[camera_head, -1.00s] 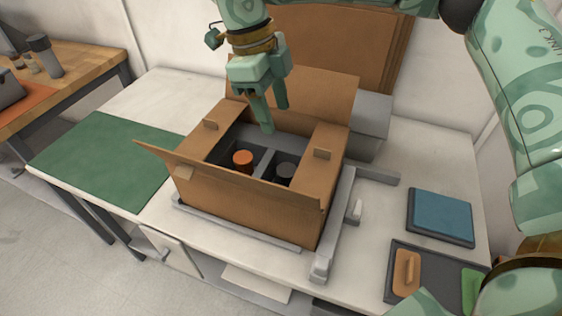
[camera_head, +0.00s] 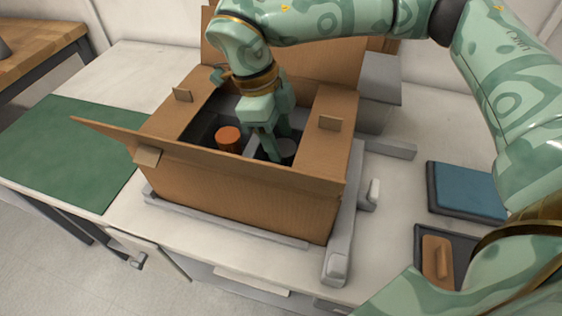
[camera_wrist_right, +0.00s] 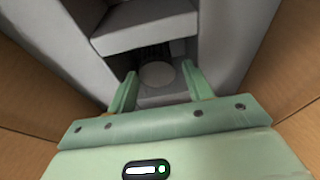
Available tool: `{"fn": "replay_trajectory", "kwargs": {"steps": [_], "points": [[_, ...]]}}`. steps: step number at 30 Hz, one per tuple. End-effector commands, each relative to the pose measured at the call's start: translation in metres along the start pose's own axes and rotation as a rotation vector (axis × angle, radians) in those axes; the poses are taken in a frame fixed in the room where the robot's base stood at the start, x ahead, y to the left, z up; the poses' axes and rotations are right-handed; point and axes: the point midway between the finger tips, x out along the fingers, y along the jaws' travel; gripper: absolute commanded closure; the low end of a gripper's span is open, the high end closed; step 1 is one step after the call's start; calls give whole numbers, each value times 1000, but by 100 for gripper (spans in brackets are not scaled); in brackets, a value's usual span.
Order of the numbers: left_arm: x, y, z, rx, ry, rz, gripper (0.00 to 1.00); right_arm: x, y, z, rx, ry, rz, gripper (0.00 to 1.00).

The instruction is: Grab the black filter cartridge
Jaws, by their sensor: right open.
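The black filter cartridge (camera_head: 289,149) stands in the right compartment of the open cardboard box (camera_head: 240,195), its round top looking dark grey. My right gripper (camera_head: 277,143) points down into that compartment, open, with its fingers at the cartridge and partly covering it. In the right wrist view a round grey top (camera_wrist_right: 158,75) lies between and beyond the two open fingertips (camera_wrist_right: 160,80); I cannot tell whether they touch it. The cartridge's lower part is hidden. My left gripper is out of view.
An orange-topped cylinder (camera_head: 229,138) stands in the compartment to the left. Grey dividers (camera_wrist_right: 145,28) and raised box flaps (camera_head: 225,162) hem in the gripper. A green mat (camera_head: 70,150) lies left; a blue pad (camera_head: 468,190) and a tray (camera_head: 458,240) lie right.

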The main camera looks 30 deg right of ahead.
Motion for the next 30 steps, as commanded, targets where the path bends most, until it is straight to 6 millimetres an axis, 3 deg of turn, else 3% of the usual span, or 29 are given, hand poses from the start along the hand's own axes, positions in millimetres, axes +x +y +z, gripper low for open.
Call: {"fn": "replay_trajectory", "kwargs": {"steps": [12, 20, 24, 30], "points": [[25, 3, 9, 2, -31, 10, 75, 55, 3, -1, 0, 2, 2, 49], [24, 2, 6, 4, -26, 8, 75, 55, 3, -2, 1, -1, -1, 49], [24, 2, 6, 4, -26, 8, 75, 55, 3, -2, 1, -1, -1, 83], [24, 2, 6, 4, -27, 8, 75, 55, 3, -2, 1, -1, -1, 83]]}}
